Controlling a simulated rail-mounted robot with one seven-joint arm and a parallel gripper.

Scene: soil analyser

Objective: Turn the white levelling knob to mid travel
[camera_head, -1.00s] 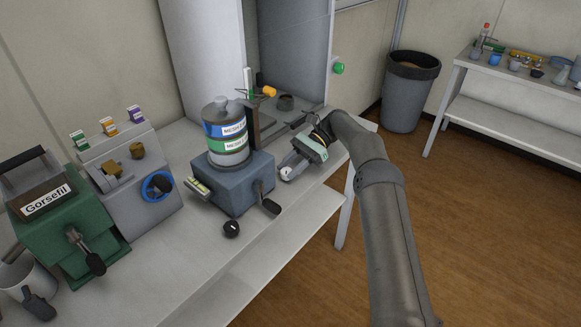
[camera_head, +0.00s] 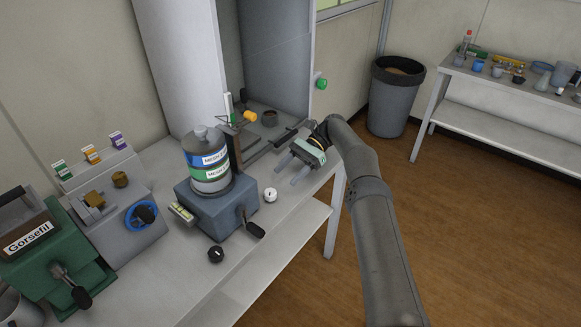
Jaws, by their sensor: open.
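The white levelling knob (camera_head: 270,195) is a small round white dial with a dark mark on top. It sits on the bench just right of the blue-grey sieve shaker base. My gripper (camera_head: 287,176) is open and empty. Its two fingers point left and down, above and to the upper right of the knob, apart from it. Nothing hides the knob; its exact setting is too small to read.
The sieve shaker (camera_head: 208,205) with its black-handled crank (camera_head: 254,229) stands close left of the knob. A black knob (camera_head: 216,254) is nearer the front edge. A grey cabinet with a green button (camera_head: 321,84) stands behind. A bin (camera_head: 395,100) is on the floor.

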